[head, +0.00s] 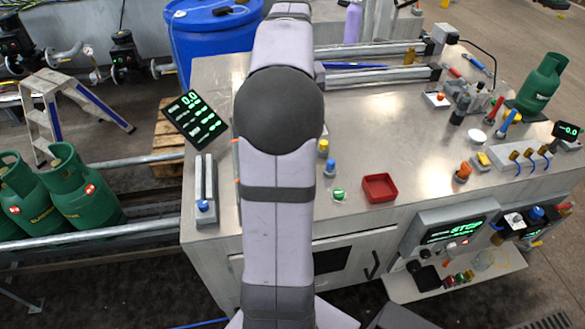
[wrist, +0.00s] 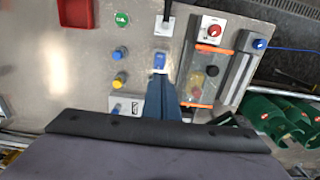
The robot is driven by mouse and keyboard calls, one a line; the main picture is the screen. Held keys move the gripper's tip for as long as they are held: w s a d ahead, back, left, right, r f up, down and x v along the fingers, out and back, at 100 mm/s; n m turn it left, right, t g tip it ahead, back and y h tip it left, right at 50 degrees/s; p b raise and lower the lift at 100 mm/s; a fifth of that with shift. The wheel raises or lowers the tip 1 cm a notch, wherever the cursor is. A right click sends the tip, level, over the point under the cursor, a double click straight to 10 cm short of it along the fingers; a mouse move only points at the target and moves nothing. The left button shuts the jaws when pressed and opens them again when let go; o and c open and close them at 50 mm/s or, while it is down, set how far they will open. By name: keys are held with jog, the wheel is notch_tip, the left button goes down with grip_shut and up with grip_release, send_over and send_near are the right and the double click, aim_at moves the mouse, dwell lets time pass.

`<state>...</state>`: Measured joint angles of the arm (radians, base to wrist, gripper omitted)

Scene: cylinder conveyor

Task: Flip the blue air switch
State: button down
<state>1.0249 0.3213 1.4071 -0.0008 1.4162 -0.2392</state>
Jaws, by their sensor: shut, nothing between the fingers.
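A small blue switch with a pale plate (wrist: 159,60) is on the metal bench top in the wrist view, right at the tips of my gripper. My gripper (wrist: 159,80) is shut and empty, with its dark blue fingers together and pointing at the switch. I cannot tell whether the fingertips touch the switch or stop just short of it. Whether the switch is on or off is too small to tell. In the head view my arm hides both the switch and my gripper.
A blue knob (wrist: 117,55) and a yellow knob (wrist: 119,80) stand left of the switch. A clear-covered panel with a red knob (wrist: 213,30) is to the right, beside a grey rail with another blue knob (wrist: 260,44). A red tray (head: 380,188) and green button (head: 339,195) are on the bench.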

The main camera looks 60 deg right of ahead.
jog(key=shift+f, duration=0.1)
dwell(0.4)
notch_tip(320, 180, down, 14)
jog(key=p, duration=0.3)
jog(key=shift+p, duration=0.3)
jog(key=shift+s, duration=0.1)
jog(key=shift+s+a+f+b, duration=0.3)
jog(key=shift+s+a+f, duration=0.15)
jog(key=shift+a+f, duration=0.15)
jog(key=shift+w+d+r, duration=0.1)
jog(key=shift+w+d+r+p, duration=0.15)
jog(key=shift+w+d+p, duration=0.25)
jog(key=shift+p, duration=0.1)
dwell(0.3)
